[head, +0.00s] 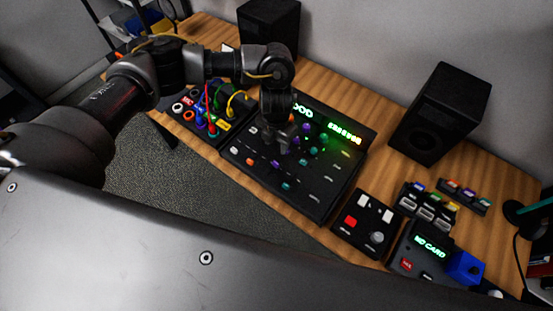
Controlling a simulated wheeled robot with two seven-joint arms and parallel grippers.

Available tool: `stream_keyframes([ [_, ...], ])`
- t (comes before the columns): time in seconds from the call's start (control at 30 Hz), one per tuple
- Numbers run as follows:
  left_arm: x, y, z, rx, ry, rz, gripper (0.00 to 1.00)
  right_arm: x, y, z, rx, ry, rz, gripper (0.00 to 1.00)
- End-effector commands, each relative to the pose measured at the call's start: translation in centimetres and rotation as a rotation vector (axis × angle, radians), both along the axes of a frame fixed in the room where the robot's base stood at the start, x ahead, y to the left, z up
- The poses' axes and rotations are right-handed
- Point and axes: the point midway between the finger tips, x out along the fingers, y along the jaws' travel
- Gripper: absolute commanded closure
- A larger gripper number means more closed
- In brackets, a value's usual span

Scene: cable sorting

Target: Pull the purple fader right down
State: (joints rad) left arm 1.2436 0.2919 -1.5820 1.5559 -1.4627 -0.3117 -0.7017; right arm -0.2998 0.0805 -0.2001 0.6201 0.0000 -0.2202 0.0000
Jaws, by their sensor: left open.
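A black mixer (330,207) lies on the wooden table with coloured knobs in its upper part and small coloured caps in its lower part. A small purple cap (275,162), which looks like the purple fader, sits in the lower left part, between an orange cap (250,162) and a teal cap (286,185). My left gripper (283,144) is open and points down over the left half of the mixer, just above the purple cap in the picture. Whether it touches anything is unclear. It hides some knobs. My right gripper is out of view.
A patch box with coloured cables (211,122) adjoins the mixer's left side. Black speakers (430,115) stand behind. A small button box (362,222) and a device reading "NO CARD" (425,255) are to the right. Bare table (385,180) shows between mixer and right speaker.

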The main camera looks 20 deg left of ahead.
Motion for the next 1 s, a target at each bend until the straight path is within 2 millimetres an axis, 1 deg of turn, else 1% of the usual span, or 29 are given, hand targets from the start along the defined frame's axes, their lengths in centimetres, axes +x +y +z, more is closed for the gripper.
stream_keyframes([
  [0.07,0.0,-0.1,-0.5,-0.003,0.001,0.003,0.56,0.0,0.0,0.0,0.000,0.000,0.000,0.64],
  [0.17,-0.1,-0.1,-1.7,-0.003,0.003,0.004,0.56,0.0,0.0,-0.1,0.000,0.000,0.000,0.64],
  [0.4,-0.2,-0.2,-6.0,-0.003,0.003,0.005,0.56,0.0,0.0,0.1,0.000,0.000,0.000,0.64],
  [0.6,-0.1,-0.1,-9.1,-0.004,0.001,0.005,0.56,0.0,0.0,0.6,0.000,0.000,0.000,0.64],
  [0.7,-0.1,-0.2,-10.1,-0.004,0.001,0.004,0.56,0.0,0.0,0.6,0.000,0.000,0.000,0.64],
  [0.8,-0.1,-0.2,-10.6,-0.004,0.000,0.002,0.56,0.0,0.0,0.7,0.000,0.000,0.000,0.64],
  [1.0,0.0,-0.2,-10.8,-0.005,-0.001,0.002,0.56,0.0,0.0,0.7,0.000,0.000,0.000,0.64],
])
